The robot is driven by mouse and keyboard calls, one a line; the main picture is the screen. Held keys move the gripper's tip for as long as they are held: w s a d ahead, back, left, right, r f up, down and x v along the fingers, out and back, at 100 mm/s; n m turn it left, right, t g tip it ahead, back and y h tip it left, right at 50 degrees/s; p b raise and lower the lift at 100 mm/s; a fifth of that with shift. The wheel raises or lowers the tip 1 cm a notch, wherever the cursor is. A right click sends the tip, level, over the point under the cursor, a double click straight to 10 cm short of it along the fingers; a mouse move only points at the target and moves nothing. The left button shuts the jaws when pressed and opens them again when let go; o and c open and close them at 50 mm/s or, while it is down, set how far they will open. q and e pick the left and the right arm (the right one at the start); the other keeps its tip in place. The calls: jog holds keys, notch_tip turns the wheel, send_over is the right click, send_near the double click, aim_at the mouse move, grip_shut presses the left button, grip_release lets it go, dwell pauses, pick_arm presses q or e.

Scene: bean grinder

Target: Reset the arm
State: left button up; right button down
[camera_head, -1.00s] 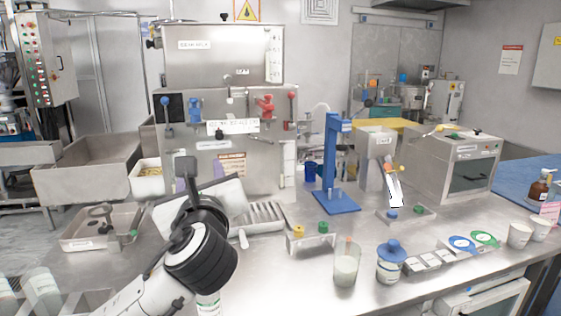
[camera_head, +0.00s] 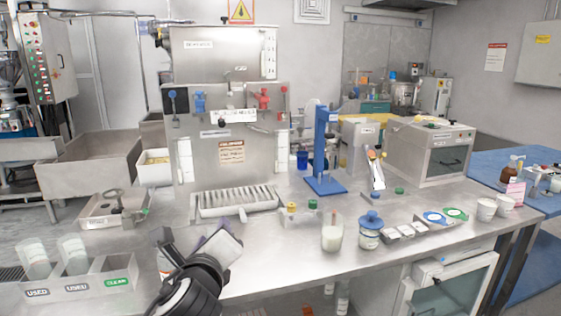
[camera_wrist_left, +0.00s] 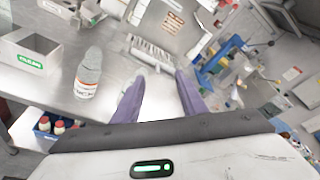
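My left gripper (camera_head: 203,238) is at the lower left of the head view, above the near edge of the steel counter (camera_head: 285,255). The left wrist view shows its two purple fingers spread apart, with nothing between them (camera_wrist_left: 160,77). A white labelled bottle (camera_wrist_left: 88,78) stands on the counter to the left of the fingers in that view. In the head view my left wrist hides most of this bottle. My right gripper is in neither view.
The coffee machine (camera_head: 222,110) stands behind, with a slatted drip tray (camera_head: 238,198) before it. A blue stand (camera_head: 322,150), a milk glass (camera_head: 332,235) and a blue-lidded jar (camera_head: 370,235) are to the right. A bin labelled USED and CLEAN (camera_head: 75,288) is at the left front.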

pick_arm(q)
jog(key=s+d+f+n+g+h, duration=0.15)
jog(key=s+f+n, duration=0.35)
jog(key=f, duration=0.7)
jog(key=s+f+n+g+h, duration=0.25)
jog(key=s+f+n, duration=0.3)
jog(key=f, duration=0.65)
jog(key=s+a+f+n+g, duration=0.1)
jog(key=s+a+f+n, duration=0.1)
jog(key=s+f+n, duration=0.5)
jog(key=s+a+f+n+g, duration=0.1)
jog(key=s+a+f+n, duration=0.2)
jog(key=s+f+n, duration=0.4)
jog(key=s+f, duration=0.1)
jog(key=s, duration=0.7)
jog(key=shift+s+f, duration=0.15)
jog(key=shift+f, duration=0.15)
